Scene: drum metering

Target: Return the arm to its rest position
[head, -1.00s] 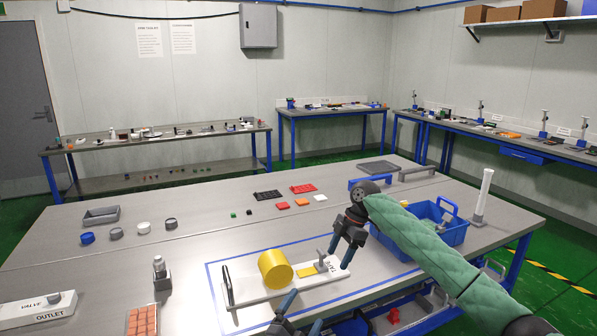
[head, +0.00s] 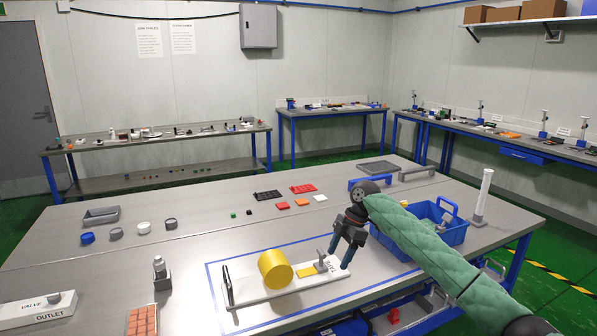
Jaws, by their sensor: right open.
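My right gripper (head: 341,253) is open, with its blue fingertips pointing down beside the right end of the white drum fixture (head: 262,294). Nothing shows between its fingers. I cannot tell whether the fingers touch the fixture. The yellow drum (head: 275,269) lies on its side on the fixture, left of the gripper. A yellow pad (head: 307,271) and a small grey part (head: 322,260) sit on the fixture between the drum and the gripper. My right arm, in a green sleeve, reaches in from the lower right. My left gripper is not in view.
A blue tote (head: 452,234) stands behind my right arm, near a white upright post (head: 484,192). Blue tape (head: 210,275) outlines the fixture area.

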